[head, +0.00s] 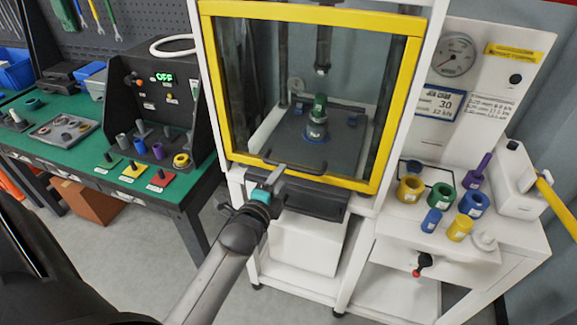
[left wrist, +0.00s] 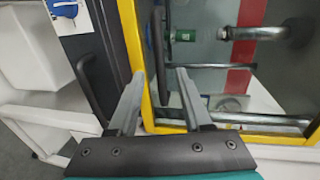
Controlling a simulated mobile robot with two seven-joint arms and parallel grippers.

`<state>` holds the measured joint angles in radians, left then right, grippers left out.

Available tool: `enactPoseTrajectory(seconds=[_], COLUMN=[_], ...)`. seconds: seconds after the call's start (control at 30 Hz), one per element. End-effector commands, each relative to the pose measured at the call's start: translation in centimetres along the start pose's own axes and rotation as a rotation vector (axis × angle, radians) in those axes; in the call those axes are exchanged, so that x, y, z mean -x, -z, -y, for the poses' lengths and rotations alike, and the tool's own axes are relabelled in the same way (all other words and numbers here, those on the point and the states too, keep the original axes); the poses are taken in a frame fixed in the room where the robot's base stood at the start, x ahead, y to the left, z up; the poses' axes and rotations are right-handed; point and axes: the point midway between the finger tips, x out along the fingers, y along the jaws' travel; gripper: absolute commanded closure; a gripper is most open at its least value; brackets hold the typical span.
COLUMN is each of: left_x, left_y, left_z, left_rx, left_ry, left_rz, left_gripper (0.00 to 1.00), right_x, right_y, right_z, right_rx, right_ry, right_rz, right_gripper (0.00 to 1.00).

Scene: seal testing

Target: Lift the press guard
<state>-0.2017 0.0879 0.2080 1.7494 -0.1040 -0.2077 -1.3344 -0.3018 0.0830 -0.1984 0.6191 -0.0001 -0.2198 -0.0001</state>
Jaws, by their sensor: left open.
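The press guard is a clear panel in a yellow frame (head: 300,177), lowered in front of the press. A dark bar handle (head: 300,172) runs along its bottom rail. My left gripper (head: 277,176) is just in front of the bottom rail, near the handle's left part. In the left wrist view, its two fingers (left wrist: 160,74) are spread apart, with the yellow frame (left wrist: 148,88) showing beyond and between them. I see no grip on the handle, and contact is unclear. Behind the panel stands a green-topped part (head: 318,112) on the press bed. My right gripper is not in view.
A green bench (head: 60,150) with a control box (head: 160,100) reading OFF stands on the left. A white side table (head: 400,212) with several coloured rings and a yellow-handled lever (head: 552,205) stands on the right. Floor in front is clear.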

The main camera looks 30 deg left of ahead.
Motion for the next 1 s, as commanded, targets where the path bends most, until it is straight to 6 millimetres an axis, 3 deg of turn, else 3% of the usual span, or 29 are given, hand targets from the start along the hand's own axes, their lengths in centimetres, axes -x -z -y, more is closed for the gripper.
enactPoseTrajectory(seconds=[0.2,0.43,0.9,1.0], left_x=[-3.6,-6.2,-7.3,-7.3], left_y=[0.0,0.0,0.0,0.0], left_z=[0.0,0.0,0.0,0.0], left_rx=[0.001,0.000,-0.001,0.000], left_ry=[0.001,0.001,0.000,0.000], left_rz=[0.000,-0.001,0.000,0.000], left_gripper=[0.51,0.51,0.51,0.60], right_x=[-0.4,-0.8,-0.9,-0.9], right_y=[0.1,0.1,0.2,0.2], right_z=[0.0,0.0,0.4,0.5], right_rx=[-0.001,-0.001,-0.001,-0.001], right_ry=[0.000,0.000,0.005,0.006], right_rz=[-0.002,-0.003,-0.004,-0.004], right_gripper=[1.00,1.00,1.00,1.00])
